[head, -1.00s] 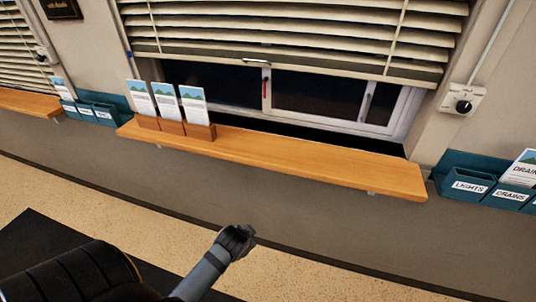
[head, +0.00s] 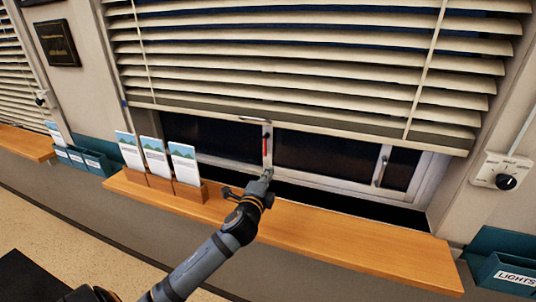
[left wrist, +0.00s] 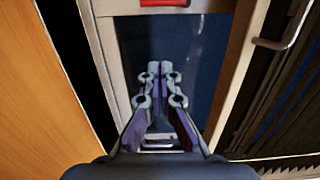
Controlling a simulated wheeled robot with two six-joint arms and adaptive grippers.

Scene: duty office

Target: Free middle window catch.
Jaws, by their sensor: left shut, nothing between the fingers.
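The middle window catch is a red lever (head: 266,143) on the white upright of the window, below the raised blind. Its red end also shows at the top edge of the left wrist view (left wrist: 176,3), where most of it is cut off. My left gripper (head: 266,174) is in front of the window, just below the catch in the head view. In the left wrist view its fingers (left wrist: 160,68) are together and empty, in front of dark glass, with a gap in the picture between them and the red lever. My right gripper is out of view.
The slatted blind (head: 300,70) hangs above, with a small pull handle (head: 254,120) on its bottom rail. A wooden sill (head: 340,240) runs below the window. Leaflet holders (head: 160,186) stand on its left part; its right part is clear. A dial (head: 504,181) is on the right wall.

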